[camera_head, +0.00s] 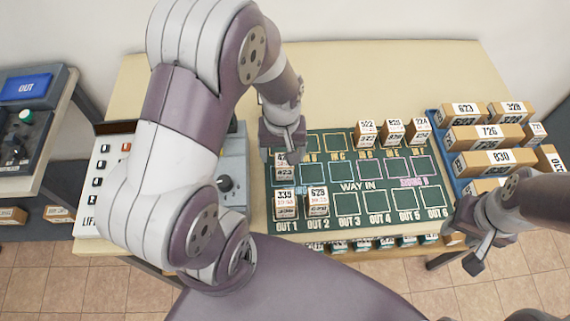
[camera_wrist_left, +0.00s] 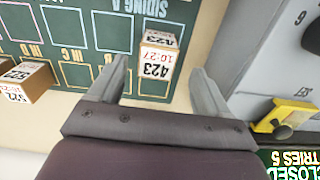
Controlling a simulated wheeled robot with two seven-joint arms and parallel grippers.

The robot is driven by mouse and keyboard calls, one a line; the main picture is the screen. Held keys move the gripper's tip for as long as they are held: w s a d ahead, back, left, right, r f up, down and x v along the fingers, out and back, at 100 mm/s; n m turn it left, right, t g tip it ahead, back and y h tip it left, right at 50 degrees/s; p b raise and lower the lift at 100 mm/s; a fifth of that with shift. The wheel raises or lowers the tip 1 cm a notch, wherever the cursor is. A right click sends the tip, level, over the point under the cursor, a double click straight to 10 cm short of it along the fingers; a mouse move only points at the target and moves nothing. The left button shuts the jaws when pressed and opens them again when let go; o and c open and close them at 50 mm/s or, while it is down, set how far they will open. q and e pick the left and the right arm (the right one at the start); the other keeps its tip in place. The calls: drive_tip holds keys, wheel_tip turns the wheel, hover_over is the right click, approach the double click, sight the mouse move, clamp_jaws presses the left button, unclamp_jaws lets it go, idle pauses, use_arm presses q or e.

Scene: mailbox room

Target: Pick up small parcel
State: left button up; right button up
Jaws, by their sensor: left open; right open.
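A small white-topped parcel marked 423 (camera_head: 285,173) stands on the green board (camera_head: 350,170) at its left side, partly hidden by my left gripper in the head view. My left gripper (camera_head: 284,150) is open just above and behind it. In the left wrist view the parcel (camera_wrist_left: 157,62) shows between the two spread fingertips of the gripper (camera_wrist_left: 161,70), nearer the left finger. I cannot tell whether a finger touches it. My right gripper (camera_head: 476,248) is open and empty, at the board's front right, below the blue tray.
Parcels 335 (camera_head: 286,204) and 529 (camera_head: 318,201) stand close in front. Three small parcels, one marked 522 (camera_head: 366,133), stand at the back. A blue tray (camera_head: 436,128) of larger boxes is right. A grey machine with a yellow latch (camera_wrist_left: 290,113) stands close beside my left gripper.

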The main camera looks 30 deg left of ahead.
sight(284, 160)
use_arm(q)
drive_tip(key=f, duration=0.3)
drive_tip(key=shift+d+f, duration=0.15)
drive_tip(key=shift+d, duration=0.05)
drive_tip(key=shift+w+f, duration=0.1)
drive_tip(key=shift+f, duration=0.3)
drive_tip(key=c, duration=1.1)
drive_tip(key=shift+r, duration=0.1)
